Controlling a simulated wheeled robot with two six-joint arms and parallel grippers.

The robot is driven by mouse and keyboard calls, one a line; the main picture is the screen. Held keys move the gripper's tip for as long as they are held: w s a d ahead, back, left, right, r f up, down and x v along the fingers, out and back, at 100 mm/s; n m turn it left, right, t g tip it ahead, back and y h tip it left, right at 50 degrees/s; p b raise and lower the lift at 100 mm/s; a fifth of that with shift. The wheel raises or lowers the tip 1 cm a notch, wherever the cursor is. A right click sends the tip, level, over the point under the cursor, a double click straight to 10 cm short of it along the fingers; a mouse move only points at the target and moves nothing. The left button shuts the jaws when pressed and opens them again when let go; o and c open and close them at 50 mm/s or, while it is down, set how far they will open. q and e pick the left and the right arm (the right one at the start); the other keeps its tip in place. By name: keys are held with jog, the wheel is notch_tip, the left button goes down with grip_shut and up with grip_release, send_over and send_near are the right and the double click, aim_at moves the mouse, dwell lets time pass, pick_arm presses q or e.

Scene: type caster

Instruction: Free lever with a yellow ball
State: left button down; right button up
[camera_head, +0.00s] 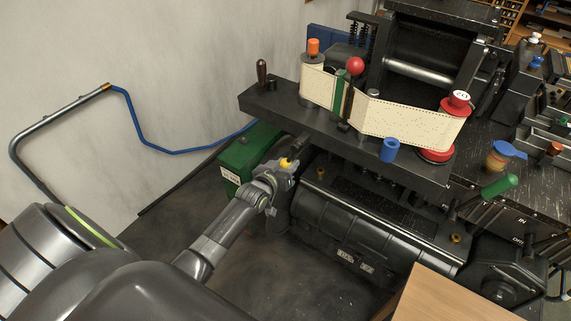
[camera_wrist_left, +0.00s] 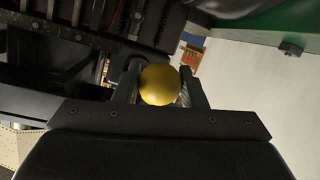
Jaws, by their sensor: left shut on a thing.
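The yellow ball (camera_wrist_left: 159,85) of the lever sits between the two fingers of my left gripper (camera_wrist_left: 160,88) in the left wrist view. The fingers are shut on it. In the head view the left gripper (camera_head: 285,170) reaches in from the left to the front of the dark machine, and a bit of the yellow ball (camera_head: 285,162) shows at its tip. The lever's shaft is mostly hidden by the gripper and ball. My right gripper is not in view.
A green box (camera_head: 242,156) stands close beside the left gripper. A black shelf (camera_head: 330,131) with a punched paper band (camera_head: 393,118) lies above and behind it. A black cylindrical cover (camera_head: 365,228) is at its right. A wooden surface (camera_head: 445,297) is at the front right.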

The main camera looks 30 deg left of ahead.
pick_arm(q)
jog(key=shift+d, duration=0.1)
jog(key=c, duration=0.9)
grip_release()
jog(key=b+v, duration=0.1)
jog(key=v, duration=1.6)
jog(key=shift+s, duration=0.25)
jog(key=shift+f, duration=0.1)
